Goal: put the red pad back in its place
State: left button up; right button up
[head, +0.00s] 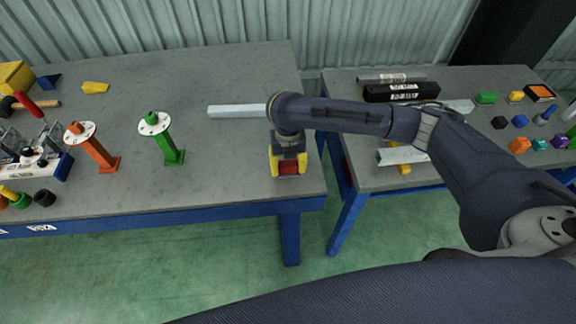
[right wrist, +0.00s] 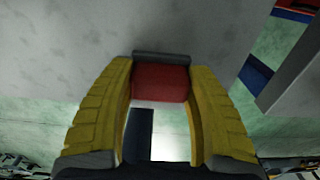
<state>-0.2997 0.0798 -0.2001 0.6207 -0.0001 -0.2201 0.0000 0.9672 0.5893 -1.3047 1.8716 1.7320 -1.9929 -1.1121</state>
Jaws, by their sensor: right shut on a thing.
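The red pad (head: 288,168) is between the yellow fingers of my right gripper (head: 288,166), over the right front corner of the left table. In the right wrist view, the red pad (right wrist: 160,83) fills the space between the fingertips, with a dark grey strip along its far edge. The right gripper (right wrist: 160,86) is shut on it. I cannot tell whether the pad touches the tabletop. My left gripper is not in view. Which spot is the pad's place cannot be told from these frames.
The left table (head: 230,175) holds a pale metal bar (head: 237,111), a green stand (head: 168,145) and an orange stand (head: 98,152). A gap separates it from the right table (head: 450,165), where several small coloured parts lie. The left table's middle front is clear.

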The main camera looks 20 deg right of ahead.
aim_at(288, 163)
jog(key=shift+f, duration=0.15)
jog(key=o, duration=1.3)
notch_tip(288, 163, up, 12)
jog(key=shift+r, duration=0.15)
